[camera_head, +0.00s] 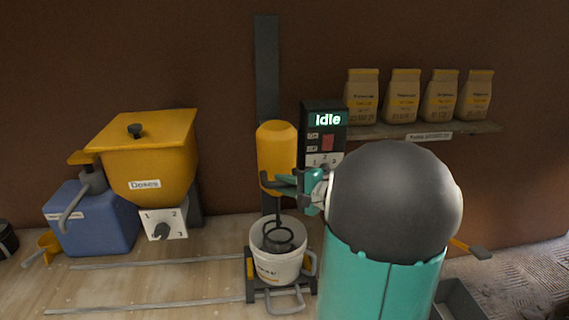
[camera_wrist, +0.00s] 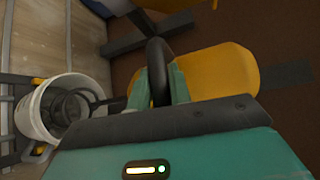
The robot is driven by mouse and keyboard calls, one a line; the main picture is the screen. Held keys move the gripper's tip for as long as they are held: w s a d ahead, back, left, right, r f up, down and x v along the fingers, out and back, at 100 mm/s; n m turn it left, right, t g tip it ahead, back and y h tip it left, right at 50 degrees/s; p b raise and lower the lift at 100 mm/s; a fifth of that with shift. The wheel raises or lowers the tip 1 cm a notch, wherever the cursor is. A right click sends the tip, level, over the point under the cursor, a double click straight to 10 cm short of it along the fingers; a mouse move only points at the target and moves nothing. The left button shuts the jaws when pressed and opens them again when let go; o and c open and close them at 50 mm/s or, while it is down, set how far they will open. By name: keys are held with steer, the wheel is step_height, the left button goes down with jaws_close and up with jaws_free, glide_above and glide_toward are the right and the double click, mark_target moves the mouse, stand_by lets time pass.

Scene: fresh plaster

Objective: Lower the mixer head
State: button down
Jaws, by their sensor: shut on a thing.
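The mixer head (camera_head: 277,146) is a yellow rounded block on a dark vertical post (camera_head: 266,65). Its stirrer (camera_head: 278,236), a shaft with dark rings, hangs down inside the top of a white bucket (camera_head: 280,266). My gripper (camera_head: 281,182) is at the lower part of the head. In the wrist view, the fingers (camera_wrist: 168,84) are shut on a dark handle (camera_wrist: 158,58) beside the yellow head (camera_wrist: 222,70). The bucket (camera_wrist: 30,112) and the stirrer rings (camera_wrist: 68,107) also show there. My arm hides part of the scene right of the bucket.
A control box (camera_head: 324,130) reading "Idle" stands right of the head. A yellow hopper (camera_head: 150,160) and a blue canister (camera_head: 92,220) stand at left. Several bags (camera_head: 402,97) sit on a shelf (camera_head: 425,131). Rails (camera_head: 150,262) run along the bench, which is clear at front left.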

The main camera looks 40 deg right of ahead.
step_height(320, 180, down, 10)
steer(key=shift+s, duration=0.15)
steer(key=c, duration=1.3)
jaws_free()
steer(key=shift+f, duration=0.1)
steer(key=shift+r, duration=0.2)
steer(key=v, duration=1.3)
steer(key=shift+s, duration=0.35)
